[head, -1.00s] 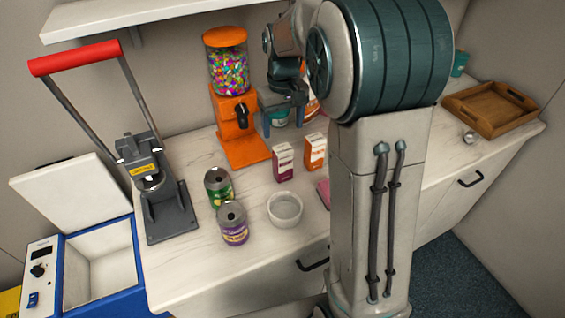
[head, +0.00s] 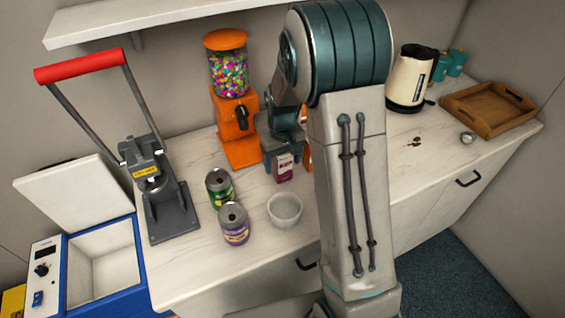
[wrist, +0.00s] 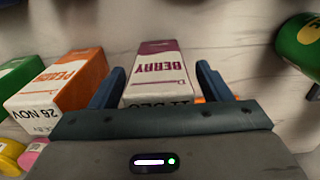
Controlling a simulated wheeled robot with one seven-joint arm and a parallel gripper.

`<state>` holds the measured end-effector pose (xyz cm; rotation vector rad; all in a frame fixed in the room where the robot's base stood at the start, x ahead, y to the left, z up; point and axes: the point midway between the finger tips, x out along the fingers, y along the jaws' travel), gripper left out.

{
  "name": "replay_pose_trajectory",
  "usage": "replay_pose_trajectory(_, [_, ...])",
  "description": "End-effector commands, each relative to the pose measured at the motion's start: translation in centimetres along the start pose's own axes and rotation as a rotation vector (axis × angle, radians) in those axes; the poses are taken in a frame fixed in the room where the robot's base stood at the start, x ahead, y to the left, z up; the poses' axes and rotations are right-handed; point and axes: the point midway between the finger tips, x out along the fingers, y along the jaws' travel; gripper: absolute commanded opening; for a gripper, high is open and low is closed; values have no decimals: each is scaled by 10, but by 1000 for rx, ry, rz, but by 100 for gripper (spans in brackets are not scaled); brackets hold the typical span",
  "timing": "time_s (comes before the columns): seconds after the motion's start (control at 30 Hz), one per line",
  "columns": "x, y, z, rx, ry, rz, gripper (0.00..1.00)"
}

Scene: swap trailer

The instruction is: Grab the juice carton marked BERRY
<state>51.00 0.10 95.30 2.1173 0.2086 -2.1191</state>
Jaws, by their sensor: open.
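The BERRY juice carton (wrist: 160,75) is purple and white and stands upright on the counter. In the wrist view it lies between my gripper's two blue fingers, with its BERRY label facing the camera. In the head view the carton (head: 284,167) is partly hidden behind my gripper (head: 282,165). My gripper (wrist: 163,88) is open, with a finger on each side of the carton. I cannot tell whether either finger touches it. An orange and white carton (wrist: 65,82), whose label is partly hidden, stands just left of it in the wrist view.
A green can (head: 219,187), a purple can (head: 233,224) and a white bowl (head: 285,209) stand in front. An orange candy dispenser (head: 236,130) is behind left.

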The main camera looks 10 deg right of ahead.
Motion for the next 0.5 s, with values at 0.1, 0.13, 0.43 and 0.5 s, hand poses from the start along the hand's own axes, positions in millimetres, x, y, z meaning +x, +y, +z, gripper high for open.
replay_pose_trajectory(0.1, [0, 0, 0, 0, 1, 0, 71])
replay_pose_trajectory(0.13, [0, 0, 0, 0, 1, 0, 71])
replay_pose_trajectory(0.43, [-1, 0, 0, 0, 1, 0, 17])
replay_pose_trajectory(0.5, [-1, 0, 0, 0, 1, 0, 17])
